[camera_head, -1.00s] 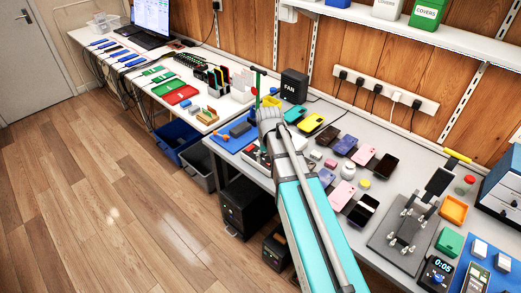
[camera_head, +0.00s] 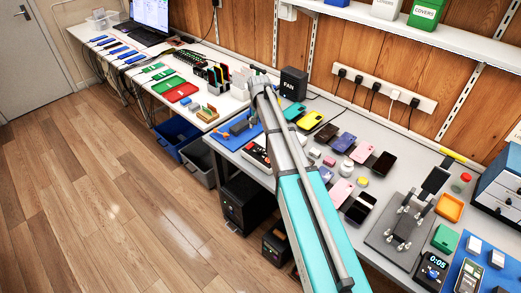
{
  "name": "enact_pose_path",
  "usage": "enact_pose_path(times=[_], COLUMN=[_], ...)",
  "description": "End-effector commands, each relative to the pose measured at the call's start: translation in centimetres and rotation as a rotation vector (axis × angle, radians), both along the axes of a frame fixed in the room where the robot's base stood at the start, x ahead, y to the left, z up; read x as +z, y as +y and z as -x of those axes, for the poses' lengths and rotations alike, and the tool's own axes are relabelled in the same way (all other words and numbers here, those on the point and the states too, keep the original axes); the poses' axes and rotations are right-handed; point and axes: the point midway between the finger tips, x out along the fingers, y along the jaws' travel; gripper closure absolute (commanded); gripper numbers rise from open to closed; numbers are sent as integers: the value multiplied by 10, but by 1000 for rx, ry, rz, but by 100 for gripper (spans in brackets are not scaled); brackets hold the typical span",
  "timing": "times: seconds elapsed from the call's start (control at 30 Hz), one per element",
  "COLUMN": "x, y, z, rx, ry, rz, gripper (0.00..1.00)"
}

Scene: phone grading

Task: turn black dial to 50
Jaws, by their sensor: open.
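I cannot make out a black dial for certain. A small white panel with dark and red parts (camera_head: 257,156) sits at the table's near left edge, left of my arm; its parts are too small to tell. My arm reaches from the lower right to the far left part of the table. My gripper (camera_head: 257,72) is at its far end, left of the black FAN box (camera_head: 292,84), small and seen from behind. It is open, and I see nothing held in it. The arm hides part of the table beneath it.
Several phones lie right of my arm, among them a yellow one (camera_head: 310,120) and a pink one (camera_head: 341,191). A grey press (camera_head: 402,236) and a timer reading 0:05 (camera_head: 432,268) stand at the right. A blue mat (camera_head: 232,141) and red tray (camera_head: 181,92) lie left.

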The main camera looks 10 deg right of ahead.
Motion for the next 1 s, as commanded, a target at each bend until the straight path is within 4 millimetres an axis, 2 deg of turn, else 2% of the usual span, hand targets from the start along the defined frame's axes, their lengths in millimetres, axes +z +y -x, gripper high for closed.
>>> enact_pose_path(times=[0.37, 1.0], x=[-14, -62], y=[1, 1], z=[0, 0], rx=[1, 2], ry=[0, 0], rz=[0, 0], gripper=[26, 26])
